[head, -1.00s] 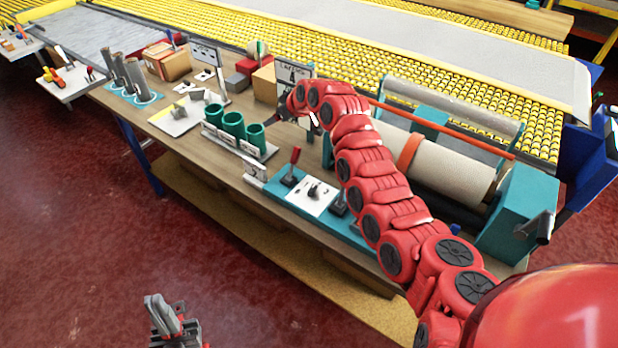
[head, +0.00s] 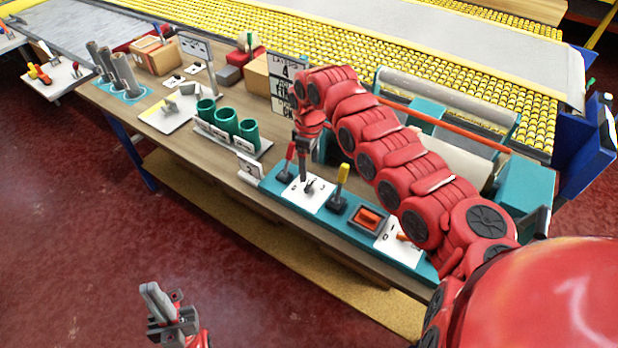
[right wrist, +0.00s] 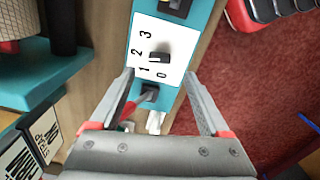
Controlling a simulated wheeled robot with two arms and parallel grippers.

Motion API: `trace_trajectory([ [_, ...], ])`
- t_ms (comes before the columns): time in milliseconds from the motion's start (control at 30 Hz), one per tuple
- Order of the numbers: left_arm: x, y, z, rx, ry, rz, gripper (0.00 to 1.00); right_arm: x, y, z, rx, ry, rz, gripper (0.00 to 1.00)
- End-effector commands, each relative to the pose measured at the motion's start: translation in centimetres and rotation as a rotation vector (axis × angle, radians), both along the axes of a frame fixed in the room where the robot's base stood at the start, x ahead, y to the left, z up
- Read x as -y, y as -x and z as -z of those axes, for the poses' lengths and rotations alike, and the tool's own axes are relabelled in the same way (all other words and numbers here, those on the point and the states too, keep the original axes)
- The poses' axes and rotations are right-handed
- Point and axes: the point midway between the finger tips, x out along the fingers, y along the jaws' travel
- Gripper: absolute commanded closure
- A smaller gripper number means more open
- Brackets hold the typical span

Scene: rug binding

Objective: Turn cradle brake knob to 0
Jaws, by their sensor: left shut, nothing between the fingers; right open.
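The brake knob (right wrist: 158,58) is a small black knob on a white dial plate (right wrist: 172,38) marked 0, 1, 2 and 3. In the right wrist view it lies just beyond and between my fingertips; I cannot tell which number it points to. My right gripper (right wrist: 159,76) is open, pointing down over the plate, with no clear contact. In the head view the right gripper (head: 303,176) hangs over the plate (head: 318,202) and partly hides the knob. My left gripper (head: 165,308) is shut and empty, over the floor away from the table.
The teal panel (head: 272,186) also bears a red lever (head: 288,165), a yellow-topped lever (head: 341,180) and an orange rocker switch (head: 368,217). Green cups (head: 227,122) stand to the left. A sign (head: 284,88) and the roller cradle (head: 520,190) stand behind.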

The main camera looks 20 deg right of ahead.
Motion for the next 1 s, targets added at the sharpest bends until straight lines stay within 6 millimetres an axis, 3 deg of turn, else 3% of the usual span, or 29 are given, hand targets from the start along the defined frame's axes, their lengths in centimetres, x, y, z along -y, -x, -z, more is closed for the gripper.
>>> trace_trajectory([
  [333, 0.0, 0.0, -1.7, 0.0, 0.0, 0.0, 1.0, -0.1, 0.1, 6.5, -0.004, -0.001, 0.0, 0.2],
  [767, 0.0, 0.0, -1.8, 0.0, 0.0, 0.0, 1.0, 0.0, -0.1, 7.8, 0.004, 0.001, 0.0, 0.2],
  [1000, 0.0, 0.0, -1.8, 0.0, 0.0, 0.0, 1.0, 0.0, -0.1, 7.7, 0.003, 0.0, 0.0, 0.61],
])
